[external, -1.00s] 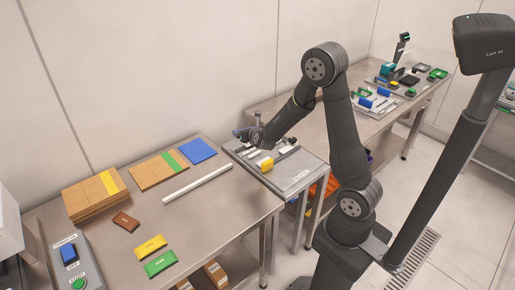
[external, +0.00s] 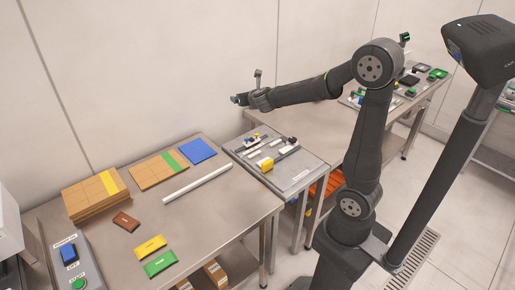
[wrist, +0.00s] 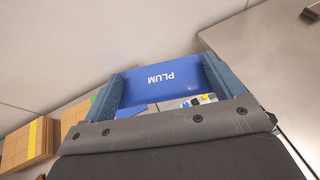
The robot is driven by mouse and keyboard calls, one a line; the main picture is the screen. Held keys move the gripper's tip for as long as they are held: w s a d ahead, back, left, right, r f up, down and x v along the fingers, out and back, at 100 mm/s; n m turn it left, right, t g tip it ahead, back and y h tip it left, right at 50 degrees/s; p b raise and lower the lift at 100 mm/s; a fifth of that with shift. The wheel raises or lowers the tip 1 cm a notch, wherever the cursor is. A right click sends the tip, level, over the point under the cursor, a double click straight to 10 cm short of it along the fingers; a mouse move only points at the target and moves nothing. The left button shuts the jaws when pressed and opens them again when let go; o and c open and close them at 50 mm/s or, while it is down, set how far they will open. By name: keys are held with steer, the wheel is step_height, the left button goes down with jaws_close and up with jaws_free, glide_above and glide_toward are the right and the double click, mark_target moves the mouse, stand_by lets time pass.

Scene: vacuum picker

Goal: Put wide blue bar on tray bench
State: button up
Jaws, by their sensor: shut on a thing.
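A wide blue bar (wrist: 150,87) marked PLUM spans the two fingers of my gripper (wrist: 163,84) in the wrist view. The gripper is shut on it, one finger at each end. In the external view my gripper (external: 240,99) is raised in the air near the back wall, above and behind a small bench with a grey tray (external: 305,172). I cannot tell which bench is the tray bench.
The left steel table (external: 215,215) holds tan stacks (external: 95,195), a blue square (external: 198,151), a white rod (external: 198,183), and brown, yellow and green bars. A long bench (external: 340,125) with loaded trays stands at the back right. A camera post stands at the right.

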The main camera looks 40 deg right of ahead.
steer(key=shift+r, duration=0.5)
steer(key=w+a+n+y, duration=0.55)
steer(key=w+a, duration=0.25)
steer(key=a, duration=0.3)
steer(key=n+g+y, duration=1.2)
steer(key=n+g, duration=0.1)
steer(key=n, duration=0.3)
glide_above(143, 206)
step_height(143, 206, down, 28)
steer(key=shift+f, duration=0.1)
step_height(143, 206, down, 4)
steer(key=shift+f, duration=0.1)
